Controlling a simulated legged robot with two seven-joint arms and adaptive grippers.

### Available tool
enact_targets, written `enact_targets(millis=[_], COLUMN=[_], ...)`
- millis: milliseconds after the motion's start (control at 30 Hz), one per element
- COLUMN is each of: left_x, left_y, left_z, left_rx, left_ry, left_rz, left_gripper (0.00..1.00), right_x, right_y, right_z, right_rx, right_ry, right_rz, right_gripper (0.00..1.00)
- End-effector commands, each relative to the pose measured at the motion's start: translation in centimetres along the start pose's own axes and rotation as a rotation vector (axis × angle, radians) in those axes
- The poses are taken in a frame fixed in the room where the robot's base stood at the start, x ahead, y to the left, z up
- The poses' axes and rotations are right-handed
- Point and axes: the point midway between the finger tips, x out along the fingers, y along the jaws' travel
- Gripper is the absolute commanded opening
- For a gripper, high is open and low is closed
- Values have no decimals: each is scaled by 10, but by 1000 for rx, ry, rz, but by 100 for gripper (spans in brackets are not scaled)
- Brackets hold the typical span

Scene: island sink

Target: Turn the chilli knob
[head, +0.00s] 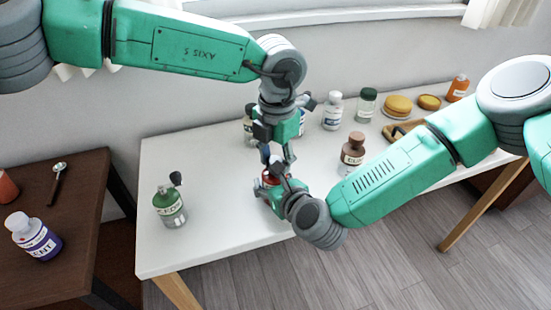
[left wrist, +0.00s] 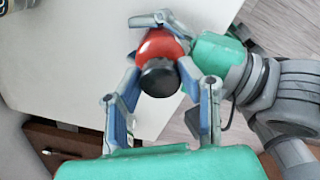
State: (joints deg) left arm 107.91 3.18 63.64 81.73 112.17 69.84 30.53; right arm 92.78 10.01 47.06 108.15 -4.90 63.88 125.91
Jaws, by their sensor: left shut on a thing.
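The red chilli shaker with a dark round knob (left wrist: 160,77) is at the middle of the left wrist view. A little of its red body (head: 269,178) shows in the head view near the white table's front edge, mostly hidden by my grippers. My left gripper (head: 272,156) comes from above and is shut on the shaker at its knob end, with a finger on either side in the left wrist view (left wrist: 160,97). My right gripper (head: 272,182) is at the red body from the side. One of its fingers reaches along the body; its grip is partly hidden.
A green-labelled shaker (head: 169,205) stands at the table's left. A brown bottle (head: 352,150), a white bottle (head: 333,110) and a green-capped jar (head: 366,105) stand right and behind. A dark side table (head: 85,215) with a purple bottle (head: 35,238) is at left.

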Motion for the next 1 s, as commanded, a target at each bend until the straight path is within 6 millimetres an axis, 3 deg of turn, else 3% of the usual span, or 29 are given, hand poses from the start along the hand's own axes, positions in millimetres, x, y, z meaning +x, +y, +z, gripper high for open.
enact_targets(millis=[33, 100, 467, 567, 1000], left_x=[-1, -1, -4, -16, -101], left_y=[0, 0, 0, 1, 1], left_z=[0, 0, 0, 1, 2], left_rx=[-1, -1, -2, -2, -2], left_ry=[-2, -1, -2, -3, -2], left_rz=[0, 0, 0, 1, 0], left_gripper=[36, 53, 53, 53, 53], right_x=[0, 0, 0, 0, 0], right_y=[0, 0, 0, 0, 0], right_z=[0, 0, 0, 0, 0], right_rx=[0, 0, 0, 0, 0], right_ry=[1, 1, 0, 0, 0], right_rz=[1, 0, 0, 0, 0], right_gripper=[8, 8, 8, 8, 8])
